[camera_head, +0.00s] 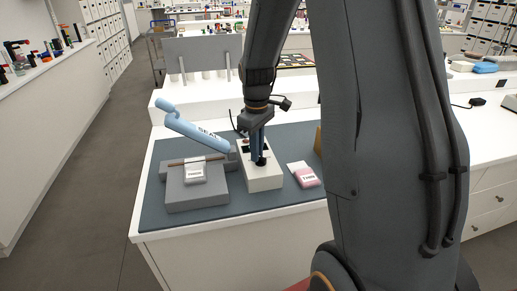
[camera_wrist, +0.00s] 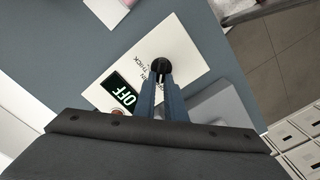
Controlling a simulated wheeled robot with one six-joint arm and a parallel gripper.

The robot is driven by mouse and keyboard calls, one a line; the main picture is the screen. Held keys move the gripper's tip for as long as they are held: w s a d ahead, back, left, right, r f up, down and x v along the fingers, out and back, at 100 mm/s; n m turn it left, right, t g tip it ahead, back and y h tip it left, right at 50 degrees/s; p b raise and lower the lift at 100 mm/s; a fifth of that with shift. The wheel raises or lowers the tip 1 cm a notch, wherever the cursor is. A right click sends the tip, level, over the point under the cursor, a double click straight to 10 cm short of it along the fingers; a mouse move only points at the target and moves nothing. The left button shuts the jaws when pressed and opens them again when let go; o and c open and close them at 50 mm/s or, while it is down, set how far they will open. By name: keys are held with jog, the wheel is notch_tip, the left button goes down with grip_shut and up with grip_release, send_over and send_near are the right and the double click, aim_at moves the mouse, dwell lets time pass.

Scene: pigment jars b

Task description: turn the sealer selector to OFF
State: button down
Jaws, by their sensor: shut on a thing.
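The sealer's white control box (camera_head: 262,182) stands on the dark mat; its top face also fills the middle of the wrist view (camera_wrist: 188,38). The round black selector knob (camera_wrist: 160,66) sits on that face, with printed words beside it, one reading THICK. My gripper (camera_head: 258,156) points down over the box. Its blue fingers are shut on the knob in the wrist view (camera_wrist: 160,82) and partly hide the face and lettering. Where the knob's pointer aims cannot be made out.
Left of the box is the grey sealer (camera_head: 197,192) with its raised blue SEAL arm (camera_head: 195,128) and a small labelled bag (camera_head: 194,172) on it. A pink bag (camera_head: 306,179) lies right of the box. The mat's front strip is clear.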

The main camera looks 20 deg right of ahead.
jog(key=shift+a+n, duration=0.1)
jog(key=shift+n, duration=0.5)
jog(key=c, duration=1.8)
grip_release()
jog(key=shift+r+b, duration=0.95)
jog(key=shift+r, duration=3)
jog(key=shift+s, duration=0.1)
